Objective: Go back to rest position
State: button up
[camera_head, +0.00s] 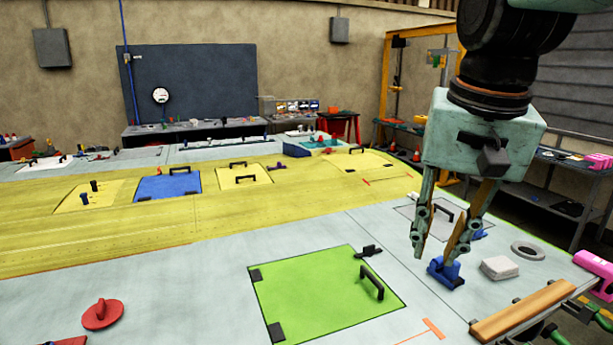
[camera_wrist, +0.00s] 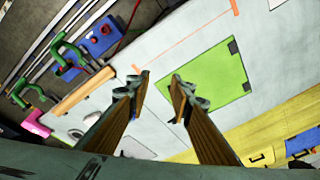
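My gripper (camera_head: 433,255) hangs at the right of the head view, above the light grey wing surface (camera_head: 215,305). Its two fingers are spread apart with nothing between them. In the wrist view the gripper (camera_wrist: 160,80) also shows an empty gap between its fingertips. A blue tool (camera_head: 446,272) lies on the surface just behind or below the fingertips in the head view; I cannot tell the exact height between them.
A green panel (camera_head: 320,295) with a black handle lies left of the gripper. A white block (camera_head: 499,268), a grey ring (camera_head: 528,250), a wooden bar (camera_head: 523,311) and a pink tool (camera_head: 596,267) lie at right. A red disc (camera_head: 102,314) lies at front left.

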jog(key=s+f+n+b, duration=0.1)
jog(key=s+f+n, duration=0.1)
jog(key=s, duration=0.7)
jog(key=s+f+n+t+b, duration=0.1)
jog(key=s+f, duration=0.4)
jog(key=s, duration=0.5)
jog(key=shift+n+b, duration=0.4)
jog(key=shift+n, duration=0.2)
